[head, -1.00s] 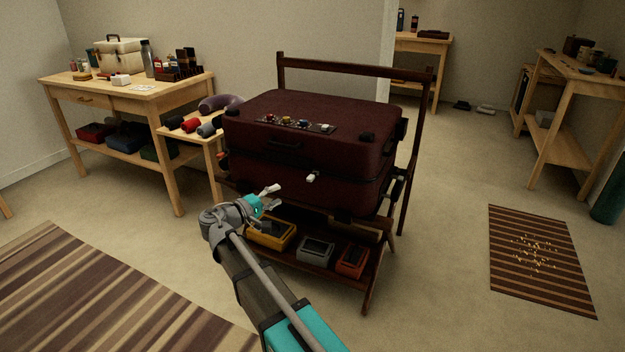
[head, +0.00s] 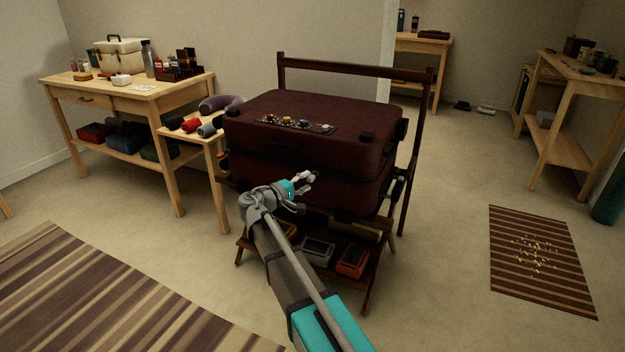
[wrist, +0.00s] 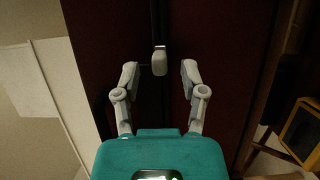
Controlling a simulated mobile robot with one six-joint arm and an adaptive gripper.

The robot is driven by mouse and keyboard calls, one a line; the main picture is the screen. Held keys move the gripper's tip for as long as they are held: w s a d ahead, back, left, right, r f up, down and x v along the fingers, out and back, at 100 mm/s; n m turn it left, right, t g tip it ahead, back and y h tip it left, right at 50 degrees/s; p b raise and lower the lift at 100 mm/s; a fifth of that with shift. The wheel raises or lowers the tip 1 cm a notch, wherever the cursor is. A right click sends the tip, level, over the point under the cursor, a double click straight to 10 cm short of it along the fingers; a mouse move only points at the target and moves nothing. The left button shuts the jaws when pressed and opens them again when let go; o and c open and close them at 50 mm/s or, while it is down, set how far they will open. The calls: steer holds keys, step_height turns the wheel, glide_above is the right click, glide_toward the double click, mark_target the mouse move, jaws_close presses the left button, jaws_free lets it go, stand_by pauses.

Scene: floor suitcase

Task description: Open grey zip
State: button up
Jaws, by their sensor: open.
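The dark maroon suitcase (head: 300,125) lies flat on a dark wooden rack. A grey zip pull (wrist: 159,60) shows in the wrist view on the dark seam along the suitcase's side. My gripper (wrist: 157,72) is open. Its two fingers stand on either side of the pull, which lies between and slightly beyond the fingertips, with gaps on both sides. In the head view my gripper (head: 306,182) is at the front face of the suitcase, and the fingers partly cover the pull there.
The rack's lower shelf holds a grey box (head: 317,250) and an orange box (head: 353,260), with a yellow one mostly hidden by my arm. A wooden table (head: 130,95) with small goods stands at left. A striped mat (head: 543,260) lies on open floor at right.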

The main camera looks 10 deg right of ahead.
mark_target(313, 176)
steer(key=shift+x, duration=1.3)
steer(key=shift+c, duration=0.2)
jaws_close()
